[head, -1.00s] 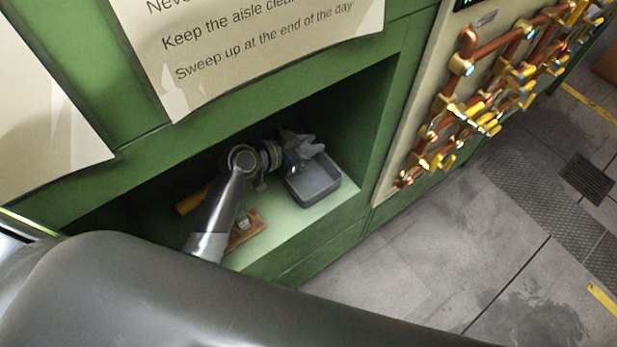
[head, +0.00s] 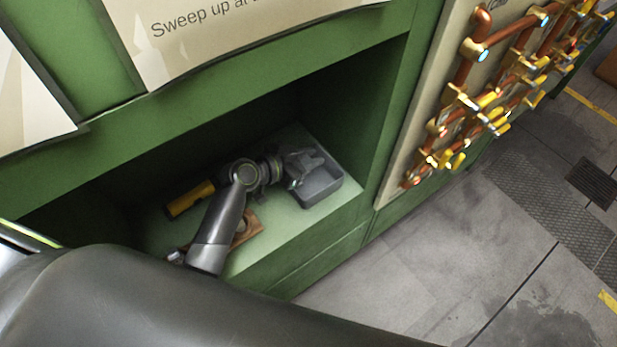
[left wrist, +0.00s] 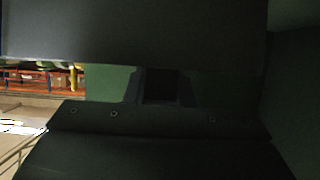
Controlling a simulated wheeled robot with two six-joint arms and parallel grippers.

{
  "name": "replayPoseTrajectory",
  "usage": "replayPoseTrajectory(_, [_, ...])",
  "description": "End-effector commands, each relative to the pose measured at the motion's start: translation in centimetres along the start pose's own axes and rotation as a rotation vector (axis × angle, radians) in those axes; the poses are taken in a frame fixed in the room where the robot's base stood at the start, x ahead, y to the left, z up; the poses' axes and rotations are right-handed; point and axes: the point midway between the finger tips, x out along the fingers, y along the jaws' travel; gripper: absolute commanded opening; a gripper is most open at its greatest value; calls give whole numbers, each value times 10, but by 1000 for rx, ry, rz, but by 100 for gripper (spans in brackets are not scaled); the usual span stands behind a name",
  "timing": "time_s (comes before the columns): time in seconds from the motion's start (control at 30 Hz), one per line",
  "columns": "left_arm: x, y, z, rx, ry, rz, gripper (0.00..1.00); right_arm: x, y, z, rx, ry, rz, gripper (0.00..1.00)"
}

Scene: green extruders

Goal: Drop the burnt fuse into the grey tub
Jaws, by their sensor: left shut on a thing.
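The grey tub (head: 328,192) is an open tray at the right end of the pale shelf in the green recess. My left gripper (head: 308,163) is over the tub's left and back part, its fingers pointing right. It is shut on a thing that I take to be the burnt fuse. In the left wrist view a small dark block (left wrist: 160,86) shows between the dark jaws, too dim to make out well. In the head view the fuse cannot be told apart from the fingers. My right gripper is in neither view.
A yellow cylinder (head: 190,200) lies on the shelf behind my left arm. A brown block (head: 247,228) is partly hidden by that arm. The recess has green walls close around. Copper pipes with yellow fittings (head: 470,100) are on the panel at right.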

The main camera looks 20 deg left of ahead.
Motion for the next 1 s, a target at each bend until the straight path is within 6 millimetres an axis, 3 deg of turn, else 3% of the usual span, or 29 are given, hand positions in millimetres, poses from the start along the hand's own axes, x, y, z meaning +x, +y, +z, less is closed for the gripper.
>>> replayPoseTrajectory(0.1, [0,0,-1,0,1,0,0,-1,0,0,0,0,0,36])
replayPoseTrajectory(0.13, [0,0,-1,0,1,0,27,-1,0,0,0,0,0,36])
replayPoseTrajectory(0.3, [0,0,-1,0,1,0,48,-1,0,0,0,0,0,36])
replayPoseTrajectory(0.67, [-2,0,-6,3,3,0,48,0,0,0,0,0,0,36])
replayPoseTrajectory(1.0, [-24,0,-60,7,5,-1,48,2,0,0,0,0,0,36])
